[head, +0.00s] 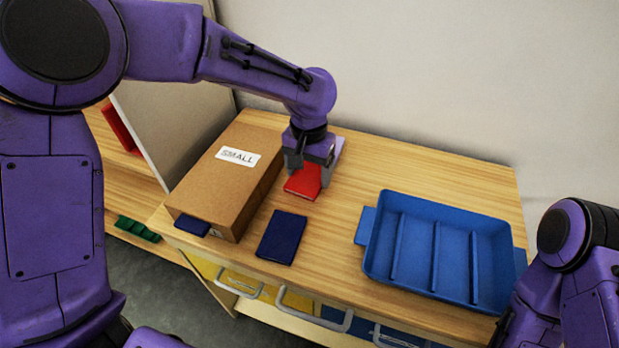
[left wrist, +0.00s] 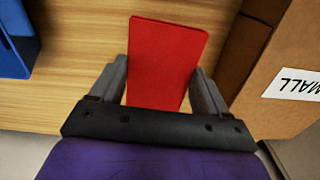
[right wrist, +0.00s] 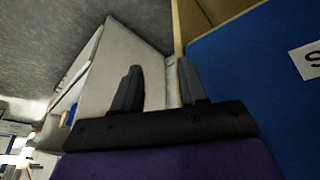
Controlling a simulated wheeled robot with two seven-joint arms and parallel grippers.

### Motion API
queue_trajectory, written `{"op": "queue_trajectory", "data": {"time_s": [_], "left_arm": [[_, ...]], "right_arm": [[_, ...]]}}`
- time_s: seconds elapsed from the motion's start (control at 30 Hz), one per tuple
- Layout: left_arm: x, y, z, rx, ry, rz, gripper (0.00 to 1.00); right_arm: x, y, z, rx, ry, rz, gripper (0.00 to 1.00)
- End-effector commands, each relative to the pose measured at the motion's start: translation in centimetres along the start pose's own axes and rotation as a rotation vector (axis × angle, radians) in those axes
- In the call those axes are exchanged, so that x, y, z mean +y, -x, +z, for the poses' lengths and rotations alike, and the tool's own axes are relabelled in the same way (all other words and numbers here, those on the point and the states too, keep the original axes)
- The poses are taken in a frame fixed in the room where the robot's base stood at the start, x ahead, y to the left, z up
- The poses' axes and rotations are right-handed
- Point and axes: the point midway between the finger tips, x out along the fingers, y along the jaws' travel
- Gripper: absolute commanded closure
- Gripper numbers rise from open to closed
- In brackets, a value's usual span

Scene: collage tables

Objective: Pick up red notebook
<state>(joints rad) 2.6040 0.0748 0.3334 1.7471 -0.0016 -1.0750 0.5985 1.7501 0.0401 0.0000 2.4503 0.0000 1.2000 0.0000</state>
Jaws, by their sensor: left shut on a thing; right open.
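The red notebook (head: 303,184) is on the table, between the cardboard box and the blue tray. My left gripper (head: 312,172) points down over it and hides part of it. In the left wrist view the red notebook (left wrist: 163,62) sits between the two fingers of my left gripper (left wrist: 160,90), which is shut on its sides. I cannot tell whether it is lifted off the table. My right gripper (right wrist: 165,85) is open and empty in the right wrist view, away from the notebook.
A cardboard box (head: 222,178) labelled SMALL stands left of the notebook. A dark blue notebook (head: 282,237) lies in front, and another dark blue item (head: 192,225) is by the box's front. A blue divided tray (head: 440,250) is at right. The wall is behind the table (head: 420,165).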

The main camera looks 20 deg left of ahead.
Motion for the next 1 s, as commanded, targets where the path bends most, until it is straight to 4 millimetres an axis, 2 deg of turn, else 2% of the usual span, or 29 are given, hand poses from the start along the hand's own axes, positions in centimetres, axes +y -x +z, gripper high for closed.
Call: {"op": "queue_trajectory", "data": {"time_s": [0.17,0.27,0.37,0.4,0.5,0.63,1.0], "left_arm": [[0.4,4.8,3.9,0.006,-0.002,-0.001,0.56],[0.6,6.0,6.7,0.003,-0.003,-0.002,0.56],[0.9,7.7,9.3,-0.001,-0.002,0.003,0.56],[1.0,8.5,10.0,-0.006,-0.002,0.006,0.56],[1.2,9.0,11.5,-0.004,-0.002,0.006,0.56],[1.3,9.1,12.8,-0.003,-0.001,0.003,0.56],[1.3,8.8,13.1,-0.001,0.000,0.000,0.56]], "right_arm": [[0.0,-0.1,0.0,0.000,0.000,0.000,0.57],[0.0,-0.4,0.2,0.000,0.000,0.000,0.57],[0.1,1.1,-0.4,0.000,0.000,0.000,0.57],[0.2,2.4,-1.0,0.000,0.000,0.000,0.57],[0.3,3.7,-1.6,0.001,0.000,0.000,0.57],[0.4,4.4,-1.8,0.000,0.000,0.000,0.57],[0.4,4.3,-1.8,0.000,0.000,0.000,0.57]]}}
